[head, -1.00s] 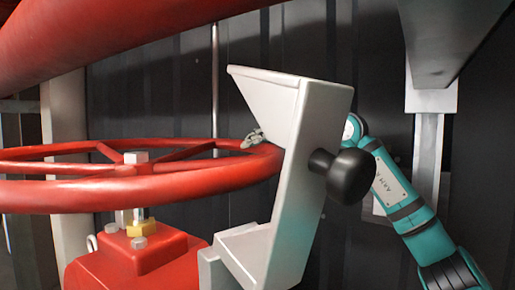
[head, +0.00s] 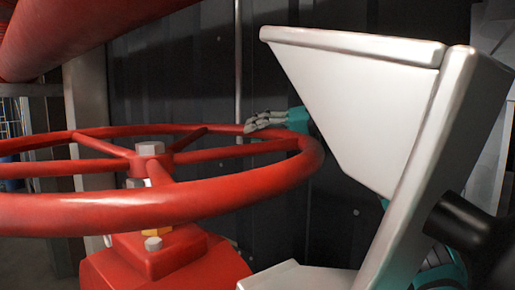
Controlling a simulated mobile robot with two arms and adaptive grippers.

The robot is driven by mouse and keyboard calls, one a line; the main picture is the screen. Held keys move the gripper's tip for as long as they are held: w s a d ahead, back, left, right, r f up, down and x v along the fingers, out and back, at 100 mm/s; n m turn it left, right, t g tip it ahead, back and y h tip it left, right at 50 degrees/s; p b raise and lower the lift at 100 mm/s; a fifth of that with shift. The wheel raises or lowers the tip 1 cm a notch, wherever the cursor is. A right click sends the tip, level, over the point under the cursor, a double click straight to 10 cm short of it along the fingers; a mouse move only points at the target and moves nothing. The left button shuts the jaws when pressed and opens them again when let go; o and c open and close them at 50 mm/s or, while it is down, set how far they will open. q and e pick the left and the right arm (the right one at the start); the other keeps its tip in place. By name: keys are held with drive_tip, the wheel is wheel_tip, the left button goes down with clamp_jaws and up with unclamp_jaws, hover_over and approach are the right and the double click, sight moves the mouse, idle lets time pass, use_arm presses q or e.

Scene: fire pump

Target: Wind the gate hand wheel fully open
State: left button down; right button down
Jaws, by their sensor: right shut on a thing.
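The red gate hand wheel (head: 215,196) lies level across the left half of the head view, on a stem with a grey hex nut (head: 150,149). Below it is the red valve body (head: 160,260) with bolts. My right gripper (head: 262,122) is at the far right part of the rim, its grey fingers shut on the wheel. The teal wrist behind it is partly hidden by a large white bracket (head: 365,115). The exact finger contact is small and hard to make out. My left gripper is not in view.
The white angled bracket with a black knob (head: 465,225) fills the right side close by and hides most of my right arm. A thick red pipe (head: 85,35) crosses the upper left. A dark ribbed wall (head: 170,95) stands behind the wheel.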

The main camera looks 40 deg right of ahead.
drive_tip(key=shift+w+a+r+n+y+p, duration=0.3)
drive_tip(key=shift+r+y+p, duration=0.1)
drive_tip(key=shift+r+p, duration=0.15)
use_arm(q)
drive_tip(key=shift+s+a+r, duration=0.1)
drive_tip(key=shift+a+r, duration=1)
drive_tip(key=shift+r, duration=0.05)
use_arm(e)
drive_tip(key=shift+a+r+g, duration=0.1)
drive_tip(key=shift+a+g, duration=0.2)
drive_tip(key=c, duration=1.4)
unclamp_jaws()
drive_tip(key=o, duration=0.4)
drive_tip(key=shift+a, duration=0.15)
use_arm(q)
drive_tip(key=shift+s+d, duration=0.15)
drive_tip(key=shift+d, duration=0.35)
use_arm(e)
drive_tip(key=shift+o, duration=0.2)
drive_tip(key=shift+d, duration=0.2)
